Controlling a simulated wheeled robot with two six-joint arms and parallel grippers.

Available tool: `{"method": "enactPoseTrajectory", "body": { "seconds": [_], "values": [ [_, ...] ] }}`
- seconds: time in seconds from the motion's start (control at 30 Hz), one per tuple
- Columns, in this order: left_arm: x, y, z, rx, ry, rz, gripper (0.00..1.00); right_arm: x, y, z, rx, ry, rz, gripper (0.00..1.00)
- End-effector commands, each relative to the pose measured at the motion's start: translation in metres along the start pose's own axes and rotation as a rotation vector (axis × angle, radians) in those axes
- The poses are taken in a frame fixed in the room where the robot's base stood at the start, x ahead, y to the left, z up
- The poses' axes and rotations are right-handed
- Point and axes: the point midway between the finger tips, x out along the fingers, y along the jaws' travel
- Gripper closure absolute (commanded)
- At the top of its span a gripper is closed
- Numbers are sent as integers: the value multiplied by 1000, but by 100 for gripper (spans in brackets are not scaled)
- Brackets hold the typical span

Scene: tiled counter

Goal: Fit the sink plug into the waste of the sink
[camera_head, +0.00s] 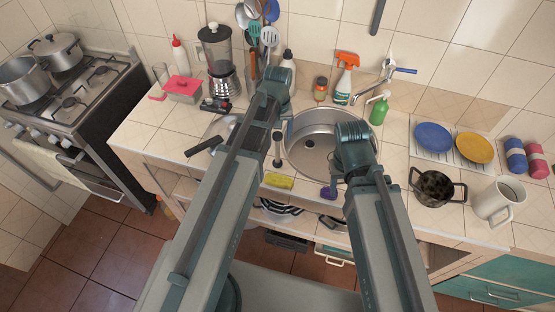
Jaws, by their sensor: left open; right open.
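The round steel sink (311,128) is set in the tiled counter. Its dark waste (318,144) shows near the bowl's middle, with no plug that I can make out in it. I cannot pick out the sink plug for sure; my arms cover part of the counter. My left arm reaches up over the counter left of the sink, and my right arm covers the sink's right front part. The fingers of both grippers are hidden behind my arms, so I cannot see what is between them.
A tap (376,86), a spray bottle (344,80) and a green soap bottle (379,108) stand behind the sink. A yellow sponge (279,181) and a purple item (328,193) lie in front. A dark pot (436,187) and white jug (497,203) stand right; a pan lies left.

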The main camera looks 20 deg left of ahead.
Motion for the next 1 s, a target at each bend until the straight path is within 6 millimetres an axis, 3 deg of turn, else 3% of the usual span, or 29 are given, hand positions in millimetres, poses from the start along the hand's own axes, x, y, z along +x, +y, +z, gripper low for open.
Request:
{"method": "enactPoseTrajectory", "body": {
  "seconds": [0.23, 0.6, 0.9, 1.0],
  "values": [
    [9, 0, 1, 0, 0, 0, 24, 9, -1, 0, -2, 0, 0, 50],
    [51, -1, 2, 0, 0, 0, 24, 51, -5, -3, -10, 0, 2, 50],
    [51, -1, 2, 0, 0, 0, 24, 50, -5, -3, -10, 0, 2, 50],
    [51, -1, 2, 0, 0, 0, 42, 50, -4, -3, -10, 0, 2, 50]
  ]
}}
